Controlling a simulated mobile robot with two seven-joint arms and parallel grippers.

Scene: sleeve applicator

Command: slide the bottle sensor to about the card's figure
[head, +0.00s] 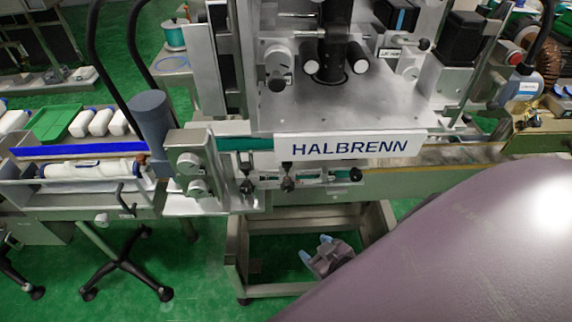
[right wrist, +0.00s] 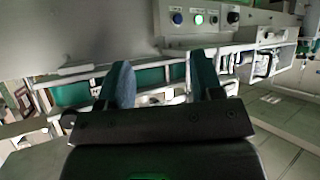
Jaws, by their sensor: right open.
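Below the HALBRENN sign (head: 348,147), a horizontal rail carries small dark-knobbed fittings (head: 288,180). The bottle sensor may be among them, but I cannot tell which one it is. No card with a readable figure can be made out. My right gripper (head: 314,249) is below the rail, in front of the machine's lower frame, apart from the fittings. In the right wrist view its two blue-grey fingers (right wrist: 161,80) are spread and empty, with the conveyor side and rail behind them. My left gripper is not in view.
White bottles (head: 100,122) and a green tray (head: 66,122) are at the left, above a trough holding a white bottle (head: 92,169). A panel with buttons (right wrist: 199,19) shows in the right wrist view. The machine's steel frame (head: 290,290) stands below the rail.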

